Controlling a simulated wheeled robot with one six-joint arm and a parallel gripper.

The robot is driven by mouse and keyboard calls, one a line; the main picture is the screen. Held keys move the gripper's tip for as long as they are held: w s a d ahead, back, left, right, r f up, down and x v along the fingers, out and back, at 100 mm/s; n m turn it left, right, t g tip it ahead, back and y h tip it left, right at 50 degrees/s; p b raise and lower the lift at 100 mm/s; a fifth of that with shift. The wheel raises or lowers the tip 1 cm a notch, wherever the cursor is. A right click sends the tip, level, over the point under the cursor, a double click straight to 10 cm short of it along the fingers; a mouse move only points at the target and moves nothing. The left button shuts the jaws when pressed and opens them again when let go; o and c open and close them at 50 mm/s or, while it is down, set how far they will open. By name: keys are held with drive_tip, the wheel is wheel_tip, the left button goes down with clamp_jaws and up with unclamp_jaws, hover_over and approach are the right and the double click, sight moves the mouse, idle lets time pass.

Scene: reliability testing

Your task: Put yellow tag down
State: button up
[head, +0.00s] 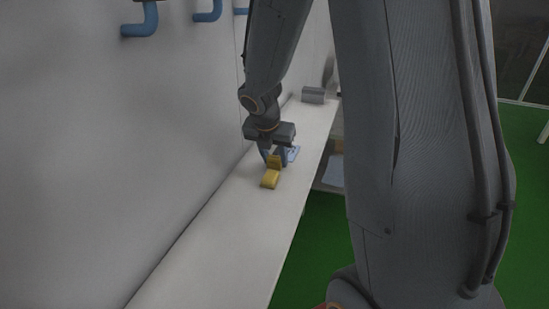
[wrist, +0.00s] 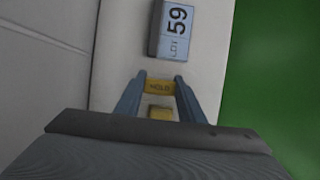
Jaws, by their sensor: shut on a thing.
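The yellow tag (head: 271,178) is between the fingers of my gripper (head: 274,157), low over the white shelf.
The white shelf (head: 228,225) runs along a grey wall. A grey object (head: 313,95) stands at the shelf's far end. Blue hooks (head: 140,22) are on the wall. Green floor lies right.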

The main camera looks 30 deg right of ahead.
drive_tip(key=o, duration=0.6)
drive_tip(key=shift+f, duration=0.15)
drive_tip(key=o, duration=0.4)
